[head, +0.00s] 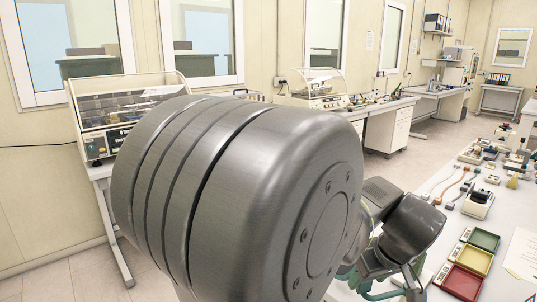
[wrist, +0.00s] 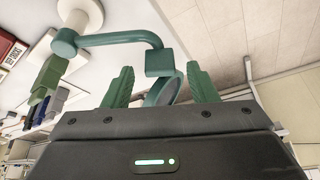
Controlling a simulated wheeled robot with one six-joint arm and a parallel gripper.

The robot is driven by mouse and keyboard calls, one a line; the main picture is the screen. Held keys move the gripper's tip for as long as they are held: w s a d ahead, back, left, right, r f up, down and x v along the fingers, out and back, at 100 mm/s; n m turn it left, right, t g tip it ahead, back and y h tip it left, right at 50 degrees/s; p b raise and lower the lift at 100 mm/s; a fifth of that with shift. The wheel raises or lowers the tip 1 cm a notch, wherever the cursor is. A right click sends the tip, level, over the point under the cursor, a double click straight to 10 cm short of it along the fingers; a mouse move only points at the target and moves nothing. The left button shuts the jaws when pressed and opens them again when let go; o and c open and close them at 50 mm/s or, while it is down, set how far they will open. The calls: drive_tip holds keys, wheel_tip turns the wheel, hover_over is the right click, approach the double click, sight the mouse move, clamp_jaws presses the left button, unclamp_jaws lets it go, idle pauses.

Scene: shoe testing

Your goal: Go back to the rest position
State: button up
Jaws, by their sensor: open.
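I cannot tell the distance between the fingers and this disc. In the head view my own large grey arm joint fills the middle and hides much of the scene. The fingertips are not clear there.
A white table (head: 497,234) on the right bears a green tray (head: 484,238), a yellow tray (head: 474,259), a red tray (head: 462,282), a paper sheet (head: 524,252) and several small tools. A testing machine (head: 128,108) stands on a left bench. Floor (head: 415,162) is clear between the benches.

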drive_tip(key=v, duration=1.2)
drive_tip(key=x, duration=1.4)
drive_tip(key=shift+w+a+r+m+h+p, duration=0.1)
drive_tip(key=shift+w+m+h+p, duration=0.2)
drive_tip(key=shift+w+m+p, duration=0.35)
drive_tip(key=shift+w+d+m+h+p, duration=0.1)
drive_tip(key=shift+w+m+h+p, duration=0.1)
drive_tip(key=shift+w+m, duration=0.4)
drive_tip(key=shift+w+d+m+h+p, duration=0.1)
drive_tip(key=shift+w+d+m+h, duration=0.1)
drive_tip(key=shift+w+m, duration=0.35)
